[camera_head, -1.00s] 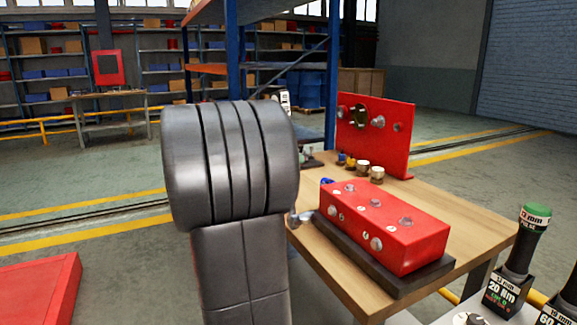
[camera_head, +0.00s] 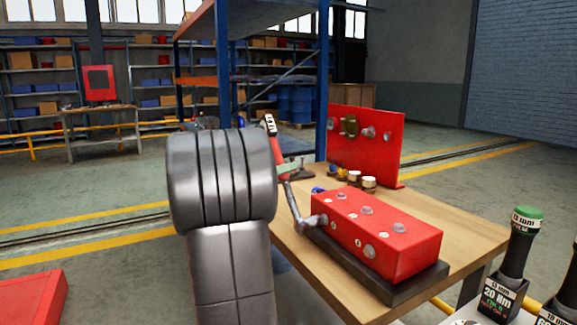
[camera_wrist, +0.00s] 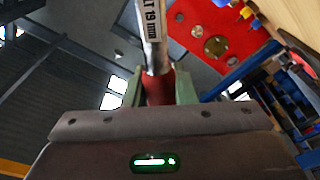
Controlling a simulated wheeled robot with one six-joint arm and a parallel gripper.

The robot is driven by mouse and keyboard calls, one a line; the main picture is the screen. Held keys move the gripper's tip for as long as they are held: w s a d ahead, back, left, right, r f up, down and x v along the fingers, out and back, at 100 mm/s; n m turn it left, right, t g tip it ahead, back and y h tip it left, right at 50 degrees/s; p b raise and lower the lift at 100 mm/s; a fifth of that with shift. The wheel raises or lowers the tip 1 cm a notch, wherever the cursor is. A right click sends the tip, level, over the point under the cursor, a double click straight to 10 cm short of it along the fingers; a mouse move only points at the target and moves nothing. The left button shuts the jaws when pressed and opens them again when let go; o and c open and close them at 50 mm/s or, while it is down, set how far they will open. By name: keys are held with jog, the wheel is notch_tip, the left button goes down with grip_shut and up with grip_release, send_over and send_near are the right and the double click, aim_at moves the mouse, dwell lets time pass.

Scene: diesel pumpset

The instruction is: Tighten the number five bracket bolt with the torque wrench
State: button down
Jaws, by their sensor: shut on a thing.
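A red block (camera_head: 405,258) with several grey bolts lies on a dark base on a wooden table. Number labels beside the bolts are too small to read, so I cannot tell which is five. My gripper (camera_wrist: 160,88), with green fingers, is shut on the torque wrench's red handle (camera_wrist: 159,86). The wrench's "19 mm" label shows in the wrist view. In the head view the torque wrench (camera_head: 297,206) slants down from beside my arm, its head at the block's left end. I cannot tell whether it sits on a bolt there. My arm hides part of the gripper.
A red upright panel (camera_head: 365,145) with fittings stands at the table's back, with small cups (camera_head: 368,182) before it. A blue-post rack (camera_head: 227,60) rises behind my arm.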

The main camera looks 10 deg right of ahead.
jog(key=w+f+n, duration=0.3)
jog(key=n, duration=0.1)
jog(key=shift+a+f+t+y, duration=0.3)
jog(key=shift+a+f, duration=0.05)
jog(key=shift+a, duration=0.05)
jog(key=shift+r+b, duration=0.1)
jog(key=shift+b, duration=0.95)
dwell(0.9)
jog(key=shift+w+d+b, duration=0.2)
jog(key=shift+d+b, duration=0.25)
jog(key=shift+d, duration=0.05)
jog(key=shift+s+d+r+m+h+b, duration=0.25)
jog(key=shift+s+r+m+b, duration=0.55)
jog(key=shift+b, duration=1.2)
jog(key=shift+s+d+r+m+h+b, duration=0.25)
jog(key=shift+s+r+m+b, duration=0.55)
jog(key=shift+b, duration=1.15)
jog(key=shift+s+d+r+m+g+b, duration=0.25)
jog(key=shift+r+m+b, duration=0.1)
jog(key=shift+m+b, duration=0.35)
jog(key=shift+s+d+r+m+g+b, duration=0.1)
jog(key=shift+s+r+m+g+b, duration=0.15)
jog(key=shift+m+b, duration=0.45)
jog(key=shift+s+d+r+b, duration=0.1)
jog(key=shift+s+r+b, duration=0.15)
jog(key=shift+b, duration=0.4)
